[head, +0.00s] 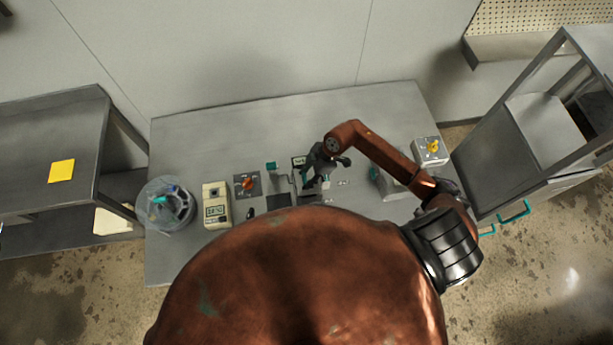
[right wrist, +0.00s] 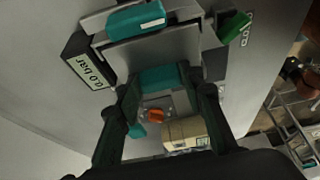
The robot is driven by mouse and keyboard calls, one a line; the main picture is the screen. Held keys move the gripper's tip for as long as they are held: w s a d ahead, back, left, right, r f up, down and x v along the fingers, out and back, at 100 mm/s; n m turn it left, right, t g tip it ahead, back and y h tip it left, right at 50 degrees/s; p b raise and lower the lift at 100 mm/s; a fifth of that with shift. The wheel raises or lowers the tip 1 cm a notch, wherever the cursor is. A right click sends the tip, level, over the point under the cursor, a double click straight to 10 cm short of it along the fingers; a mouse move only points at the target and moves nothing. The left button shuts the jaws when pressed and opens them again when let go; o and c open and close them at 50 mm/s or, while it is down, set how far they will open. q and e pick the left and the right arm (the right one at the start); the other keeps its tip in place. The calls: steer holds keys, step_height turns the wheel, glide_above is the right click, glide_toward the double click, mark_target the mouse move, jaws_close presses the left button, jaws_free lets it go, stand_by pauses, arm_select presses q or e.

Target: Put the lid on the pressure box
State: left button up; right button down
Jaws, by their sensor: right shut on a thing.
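My right gripper (head: 322,172) is over the middle of the steel table, at the pressure box (head: 311,198), which my body and arm partly hide. In the right wrist view its fingers (right wrist: 163,105) are shut on a teal handle (right wrist: 160,78), which seems to belong to the lid (right wrist: 155,50), a grey metal plate. A second teal bar (right wrist: 135,20) lies beyond the plate. A black display (right wrist: 86,66) reading 0.0 bar is beside it. I cannot tell whether the lid is seated on the box. My left gripper is not in view.
A clear bucket (head: 153,218), a beige instrument (head: 215,210) and an orange knob on a dark plate (head: 247,184) are on the left of the table. A box with a yellow knob (head: 431,151) is at the right. The table's back left is clear.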

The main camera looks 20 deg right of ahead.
steer(key=shift+p, duration=0.3)
steer(key=shift+f, duration=0.1)
stand_by(0.4)
steer(key=c, duration=1.2)
jaws_free()
steer(key=o, duration=0.4)
steer(key=shift+r+p, duration=3.55)
steer(key=shift+p, duration=0.2)
